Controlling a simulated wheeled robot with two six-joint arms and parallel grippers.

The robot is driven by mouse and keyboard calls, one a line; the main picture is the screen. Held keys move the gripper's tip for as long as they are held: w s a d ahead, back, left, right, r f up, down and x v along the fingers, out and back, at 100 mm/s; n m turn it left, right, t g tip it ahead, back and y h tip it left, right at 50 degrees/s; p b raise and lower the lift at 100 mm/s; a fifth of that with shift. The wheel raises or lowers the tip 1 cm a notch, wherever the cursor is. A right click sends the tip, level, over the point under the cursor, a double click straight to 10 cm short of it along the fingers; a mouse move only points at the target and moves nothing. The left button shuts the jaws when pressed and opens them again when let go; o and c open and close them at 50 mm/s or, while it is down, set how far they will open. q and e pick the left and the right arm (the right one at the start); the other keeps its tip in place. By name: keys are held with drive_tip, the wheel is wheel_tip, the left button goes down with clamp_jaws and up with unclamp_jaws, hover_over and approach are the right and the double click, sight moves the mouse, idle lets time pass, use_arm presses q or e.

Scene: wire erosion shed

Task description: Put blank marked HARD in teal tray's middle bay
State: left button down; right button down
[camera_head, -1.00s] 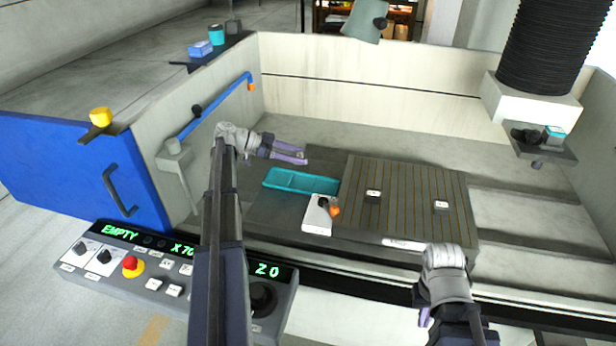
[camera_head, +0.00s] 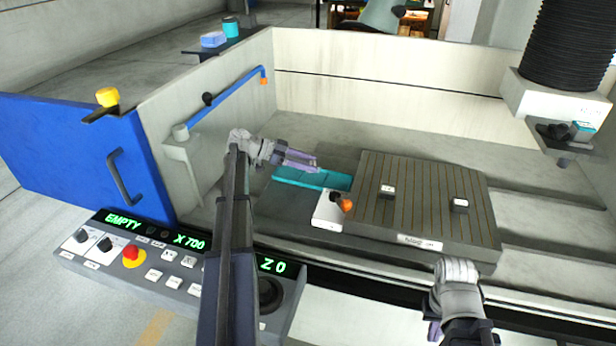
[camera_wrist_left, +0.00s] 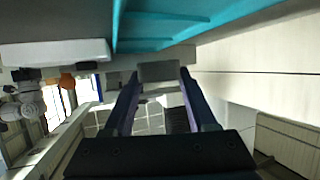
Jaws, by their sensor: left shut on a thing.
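The teal tray (camera_head: 340,182) lies in the machine bed, left of the slotted plate. It also fills the top of the left wrist view (camera_wrist_left: 215,25), where dividers split it into bays. My left gripper (camera_head: 315,165) is at the tray's far edge, partly overlapping it in the head view. In the left wrist view its fingers (camera_wrist_left: 158,85) are shut on a small grey blank (camera_wrist_left: 158,72), clear of the bay floors. No marking on this blank can be read. My right gripper (camera_head: 434,332) is at the lower right, away from the tray, its jaws mostly hidden.
Two small white-topped blocks (camera_head: 387,190) (camera_head: 460,204) sit on the slotted plate (camera_head: 425,185); their marks are unreadable. A white block with an orange knob (camera_head: 328,214) stands at the tray's near right corner. A control panel (camera_head: 180,262) lies in front.

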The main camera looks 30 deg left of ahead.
sight(308, 178)
use_arm(q)
drive_tip(key=shift+f+b, duration=1.8)
drive_tip(key=shift+f, duration=0.15)
drive_tip(key=shift+c, duration=2.4)
unclamp_jaws()
drive_tip(key=shift+s+a+r+p, duration=0.2)
drive_tip(key=shift+a+r+p, duration=0.1)
drive_tip(key=shift+a+r, duration=0.1)
drive_tip(key=p+v, duration=0.2)
drive_tip(key=v, duration=0.4)
drive_tip(key=shift+s+a, duration=0.15)
drive_tip(key=shift+s, duration=0.05)
